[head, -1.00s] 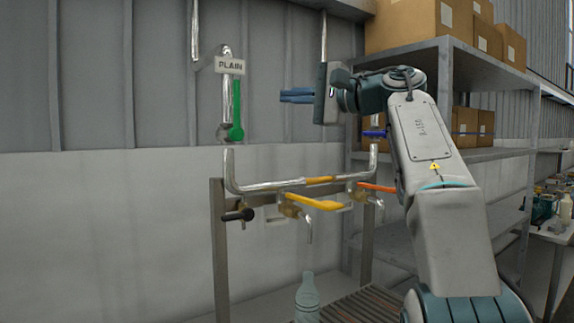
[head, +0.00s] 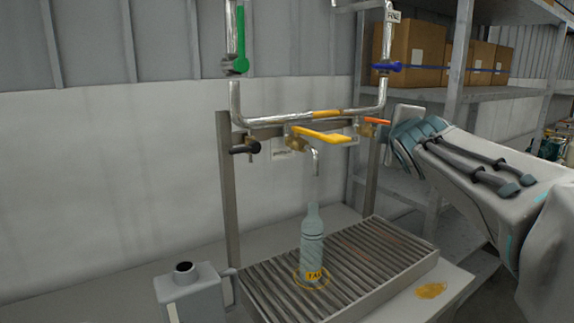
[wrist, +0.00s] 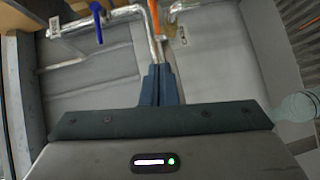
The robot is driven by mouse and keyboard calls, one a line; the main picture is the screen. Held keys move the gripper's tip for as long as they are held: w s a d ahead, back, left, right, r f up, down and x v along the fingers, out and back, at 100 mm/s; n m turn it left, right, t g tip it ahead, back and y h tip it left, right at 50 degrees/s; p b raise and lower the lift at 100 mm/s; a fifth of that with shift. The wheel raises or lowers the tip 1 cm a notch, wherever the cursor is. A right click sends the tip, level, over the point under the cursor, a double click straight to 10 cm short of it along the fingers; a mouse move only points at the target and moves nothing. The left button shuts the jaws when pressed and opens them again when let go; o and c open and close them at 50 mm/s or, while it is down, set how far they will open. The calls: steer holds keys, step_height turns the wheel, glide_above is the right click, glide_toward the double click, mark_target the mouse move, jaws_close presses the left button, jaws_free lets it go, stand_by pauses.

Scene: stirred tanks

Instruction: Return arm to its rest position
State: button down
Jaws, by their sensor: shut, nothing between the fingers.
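My arm (head: 485,180) is folded at the right of the head view, beside the pipe frame and shelf. The fingers of my gripper are hidden there. In the wrist view my gripper (wrist: 159,75) has its two blue fingers together, with nothing between them. Pipes and valve handles lie beyond the fingertips: a blue handle (wrist: 96,20) to the left and an orange handle (wrist: 165,20) just above. In the head view a pale blue bottle (head: 312,240) stands upright on the slatted grate (head: 375,265), below a spout (head: 315,160), clear of my arm.
The pipe frame carries a yellow handle (head: 320,136), a green handle (head: 240,40) and a black knob (head: 245,148). A grey canister (head: 188,295) stands at front left. A shelf with boxes (head: 430,55) rises behind my arm. A yellow spill (head: 431,290) lies beside the grate.

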steer(key=s+a+f+m+g+y, duration=0.1)
steer(key=s+f+m+g, duration=0.3)
steer(key=s+f, duration=0.5)
steer(key=s+a+f+m+g, duration=0.3)
steer(key=s+f+m+g, duration=0.2)
steer(key=s+f, duration=0.4)
steer(key=s+a+f+m+g+y, duration=0.1)
steer(key=s+a+f+m+g, duration=0.2)
steer(key=s+f+m, duration=0.3)
steer(key=s+f+g, duration=0.1)
steer(key=s+f, duration=0.3)
steer(key=f, duration=0.5)
steer(key=shift+g+y+p, duration=0.3)
steer(key=shift+p, duration=0.05)
